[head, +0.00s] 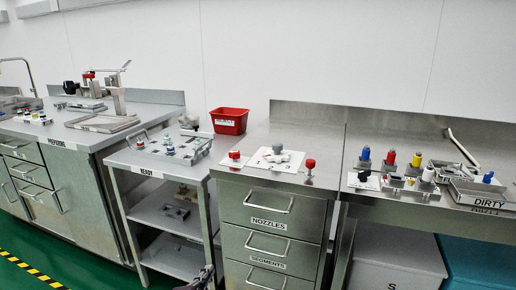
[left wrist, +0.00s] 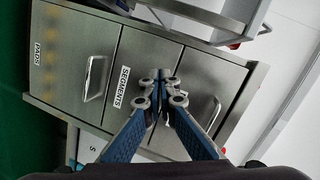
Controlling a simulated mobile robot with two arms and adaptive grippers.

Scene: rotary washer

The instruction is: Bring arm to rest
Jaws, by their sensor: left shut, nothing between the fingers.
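My left gripper (head: 207,272) shows only as a small part at the bottom edge of the head view, in front of the shelf cart and the drawer cabinet (head: 273,235). In the left wrist view my left gripper (left wrist: 160,88) has its blue-padded fingers brought together at the tips, with nothing between them. Behind the fingers is the steel drawer cabinet (left wrist: 135,50), seen tilted, with drawers labelled SEGMENTS and PADS. The gripper looks apart from the cabinet front. My right gripper is in neither view.
The READY cart (head: 165,172) stands left of the drawer cabinet. A red bin (head: 229,121) sits behind. The DIRTY table (head: 435,190) at right holds coloured parts and a tray. The PREPARING bench (head: 60,130) is at far left. Green floor (head: 25,270) lies open at lower left.

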